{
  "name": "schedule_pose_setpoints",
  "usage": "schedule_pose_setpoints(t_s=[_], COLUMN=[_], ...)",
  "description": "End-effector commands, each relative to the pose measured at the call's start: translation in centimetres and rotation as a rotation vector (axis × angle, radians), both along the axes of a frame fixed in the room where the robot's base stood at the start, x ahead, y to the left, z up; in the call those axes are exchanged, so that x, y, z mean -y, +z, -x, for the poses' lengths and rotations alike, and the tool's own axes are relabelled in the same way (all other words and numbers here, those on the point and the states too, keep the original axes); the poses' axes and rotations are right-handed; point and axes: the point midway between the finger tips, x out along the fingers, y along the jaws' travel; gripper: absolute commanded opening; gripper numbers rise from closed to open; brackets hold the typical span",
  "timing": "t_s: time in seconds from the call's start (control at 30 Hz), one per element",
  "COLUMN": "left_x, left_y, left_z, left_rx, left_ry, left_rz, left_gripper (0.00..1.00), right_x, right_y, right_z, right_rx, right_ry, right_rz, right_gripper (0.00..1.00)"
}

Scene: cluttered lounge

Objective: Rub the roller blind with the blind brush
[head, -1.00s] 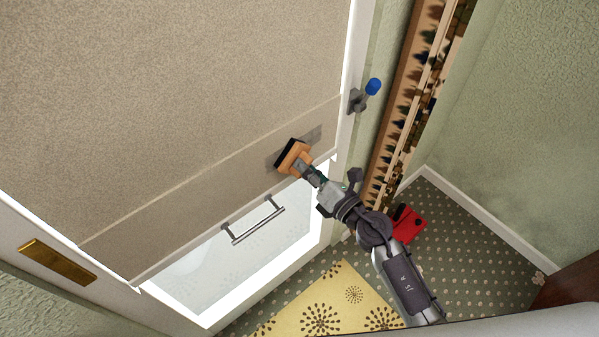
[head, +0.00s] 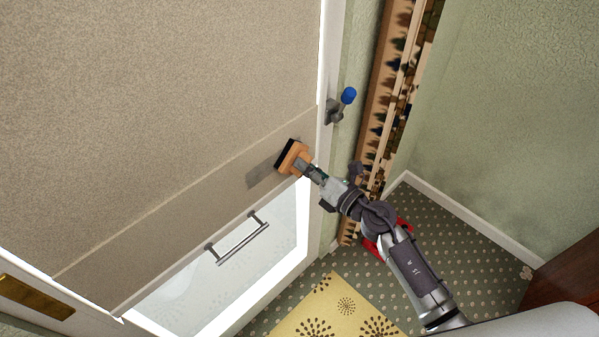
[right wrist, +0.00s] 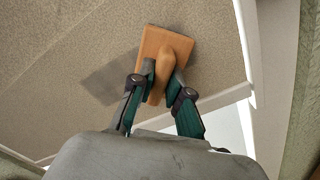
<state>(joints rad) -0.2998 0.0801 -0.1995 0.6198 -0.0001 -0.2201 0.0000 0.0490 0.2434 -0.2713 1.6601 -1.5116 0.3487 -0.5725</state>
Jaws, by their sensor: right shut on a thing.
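The roller blind (head: 150,110) is a beige, speckled sheet pulled down over most of a white-framed door, with a plainer band along its bottom. My right gripper (head: 314,174) is shut on the blind brush (head: 294,157), an orange-brown block with a dark face. The brush is at the band's right end, its dark face toward the blind; it looks to be touching, and a dark patch or shadow lies to its left. In the right wrist view the fingers (right wrist: 160,95) close on the handle of the brush (right wrist: 167,50). My left gripper is not in view.
A metal bar handle (head: 238,240) is below the blind. A blue-tipped handle (head: 347,97) juts from the frame at right. A tall patterned strip (head: 385,100) stands beside it. A yellow rug (head: 335,305) and a red object (head: 372,250) lie on the floor.

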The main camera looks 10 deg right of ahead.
Motion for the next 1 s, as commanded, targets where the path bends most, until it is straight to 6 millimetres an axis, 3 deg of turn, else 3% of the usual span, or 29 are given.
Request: schedule_pose_setpoints(t_s=[0.67, 1.0], left_x=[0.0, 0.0], left_y=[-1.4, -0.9], left_z=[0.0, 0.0], left_rx=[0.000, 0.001], left_ry=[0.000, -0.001], left_rz=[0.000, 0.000], left_gripper=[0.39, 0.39], right_x=[3.4, 3.1], right_y=[-0.1, 0.1], right_z=[-2.8, -2.3], right_rx=[0.001, -0.001], right_ry=[0.000, 0.001], right_rz=[0.001, -0.001], right_gripper=[0.00, 0.00])
